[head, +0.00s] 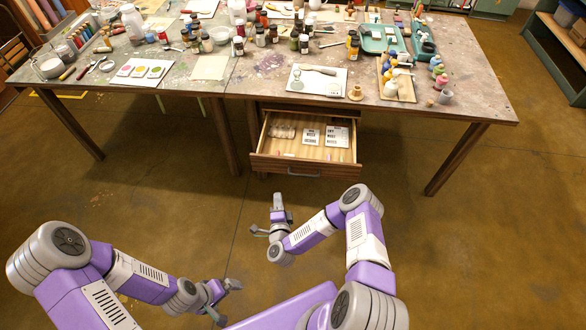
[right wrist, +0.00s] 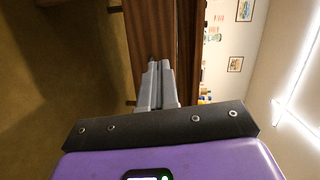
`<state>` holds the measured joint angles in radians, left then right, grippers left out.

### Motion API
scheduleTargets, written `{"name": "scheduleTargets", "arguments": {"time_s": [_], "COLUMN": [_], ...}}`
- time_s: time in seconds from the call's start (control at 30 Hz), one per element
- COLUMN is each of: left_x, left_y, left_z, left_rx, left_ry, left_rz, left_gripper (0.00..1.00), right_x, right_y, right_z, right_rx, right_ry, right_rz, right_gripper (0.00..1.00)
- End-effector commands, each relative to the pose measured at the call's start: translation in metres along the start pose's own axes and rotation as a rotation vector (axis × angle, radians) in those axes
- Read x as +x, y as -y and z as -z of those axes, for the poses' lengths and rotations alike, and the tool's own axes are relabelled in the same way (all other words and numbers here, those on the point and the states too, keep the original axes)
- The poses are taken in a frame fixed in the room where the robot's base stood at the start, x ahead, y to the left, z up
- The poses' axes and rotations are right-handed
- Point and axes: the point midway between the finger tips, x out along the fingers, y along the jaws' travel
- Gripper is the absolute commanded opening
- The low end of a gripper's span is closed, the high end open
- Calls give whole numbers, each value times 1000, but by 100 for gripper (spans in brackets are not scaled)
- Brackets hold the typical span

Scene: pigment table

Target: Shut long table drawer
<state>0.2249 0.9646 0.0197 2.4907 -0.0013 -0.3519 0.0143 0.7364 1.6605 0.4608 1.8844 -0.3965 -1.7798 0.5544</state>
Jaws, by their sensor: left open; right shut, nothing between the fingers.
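The long table's drawer (head: 262,160) is pulled open and sticks out below the front edge of the table (head: 375,130). Its handle (head: 304,175) is on the front panel. Notebooks and small items lie inside. My right gripper (head: 278,198) is shut and empty, in front of the drawer's left part and apart from it in the head view. In the right wrist view its closed fingers (right wrist: 155,68) point at a brown wooden panel (right wrist: 150,30); whether they touch it I cannot tell. My left gripper (head: 228,300) is open and empty, low over the floor, away from the drawer.
The tabletop holds several bottles, a white tray (head: 335,87), a wooden tray with colored bottles (head: 408,92) and teal trays (head: 376,40). Table legs (head: 455,160) stand either side of the drawer. The floor (head: 130,190) in front is clear. A green shelf (head: 548,50) stands far right.

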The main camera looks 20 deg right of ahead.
Motion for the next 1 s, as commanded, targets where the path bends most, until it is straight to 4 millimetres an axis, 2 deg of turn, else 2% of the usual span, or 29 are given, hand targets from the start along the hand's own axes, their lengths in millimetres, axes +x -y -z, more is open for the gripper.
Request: {"name": "scheduleTargets", "arguments": {"time_s": [0.03,0.13,0.27,0.37,0.8,1.0], "left_x": [1,1,3,6,29,37], "left_y": [0,0,1,2,11,14], "left_z": [0,0,0,0,1,2], "left_rx": [0,0,0,0,0,0], "left_ry": [0,0,0,0,0,0], "left_rz": [0,0,0,0,0,0], "left_gripper": [100,100,100,100,100,100], "right_x": [1,0,4,15,102,127], "right_y": [-2,-1,0,1,7,10], "right_z": [12,29,39,42,62,67], "right_rx": [44,97,120,121,118,118], "right_ry": [-75,-173,-222,-226,-223,-221], "right_rz": [27,72,97,101,99,97], "right_gripper": [0,0,0,0,0,0]}}
